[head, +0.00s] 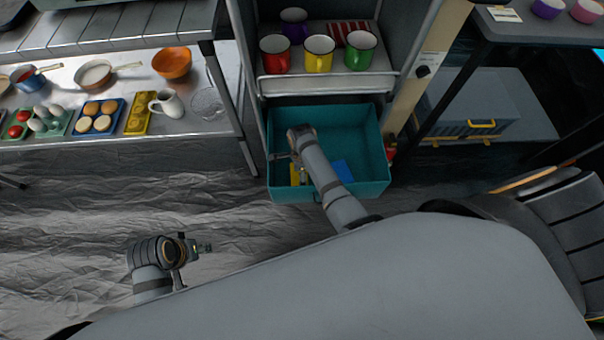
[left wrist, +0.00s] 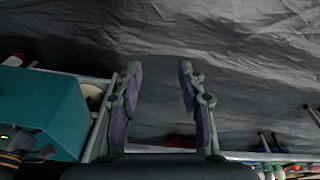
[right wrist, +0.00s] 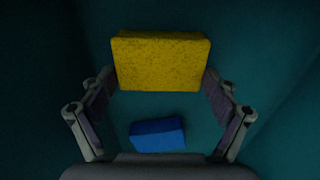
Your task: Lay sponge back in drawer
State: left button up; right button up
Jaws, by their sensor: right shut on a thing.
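The yellow sponge (right wrist: 160,62) is between the fingertips of my right gripper (right wrist: 160,85), which is shut on it. In the head view part of the yellow sponge (head: 294,173) shows inside the open teal drawer (head: 375,150), beside my right arm. Whether it touches the drawer floor I cannot tell. A blue block (right wrist: 158,135) lies in the drawer; it also shows in the head view (head: 343,170). My left gripper (head: 205,247) is out over the floor, left of the drawer. In the left wrist view its fingers (left wrist: 160,85) are apart with nothing between them.
Above the drawer a shelf holds red, yellow and green mugs (head: 319,52). A metal table (head: 215,130) with food and pans stands at the left. A grey box (head: 465,105) sits under the right table. The crumpled floor (head: 90,210) before the drawer is free.

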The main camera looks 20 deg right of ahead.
dwell(0.3)
jog(key=o, duration=1.1)
jog(key=shift+f, duration=0.15)
